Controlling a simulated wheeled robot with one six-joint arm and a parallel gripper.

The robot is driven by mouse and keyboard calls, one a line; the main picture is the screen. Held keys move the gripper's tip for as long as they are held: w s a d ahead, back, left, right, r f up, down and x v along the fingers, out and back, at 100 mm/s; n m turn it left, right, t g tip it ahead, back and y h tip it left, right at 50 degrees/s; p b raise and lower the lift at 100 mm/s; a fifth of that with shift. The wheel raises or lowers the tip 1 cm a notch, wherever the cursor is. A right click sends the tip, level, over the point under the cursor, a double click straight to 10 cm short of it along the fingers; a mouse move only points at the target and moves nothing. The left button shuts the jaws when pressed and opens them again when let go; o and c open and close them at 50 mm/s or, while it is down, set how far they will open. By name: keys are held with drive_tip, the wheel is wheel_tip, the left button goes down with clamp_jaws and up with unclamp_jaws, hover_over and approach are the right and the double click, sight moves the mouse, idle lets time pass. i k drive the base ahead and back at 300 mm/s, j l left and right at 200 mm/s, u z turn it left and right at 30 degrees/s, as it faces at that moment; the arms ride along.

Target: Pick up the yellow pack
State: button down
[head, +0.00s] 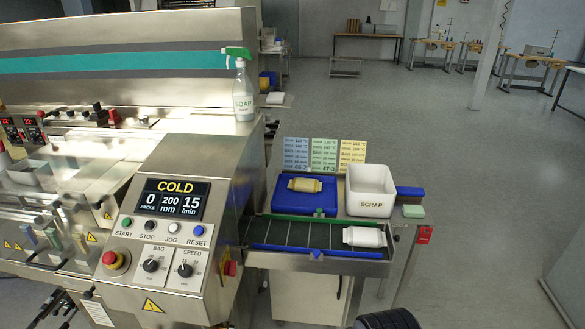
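The yellow pack (305,185) lies flat on a blue board (318,203) on the steel table at the end of the machine. It is tan-yellow with a paler label patch in its middle, and nothing covers it. My gripper is not in view. A dark rounded part at the bottom edge looks like part of my arm.
A white pack (364,237) lies on the dark outfeed belt (285,234) in front of the board. A white SCRAP bin (370,184) stands right of the board. Three cards (324,154) stand behind. The wrapper's control panel (168,220) is left; open floor is right.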

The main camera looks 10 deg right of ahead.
sight(298, 184)
drive_tip(key=i+z, duration=0.1)
drive_tip(key=i, duration=1.15)
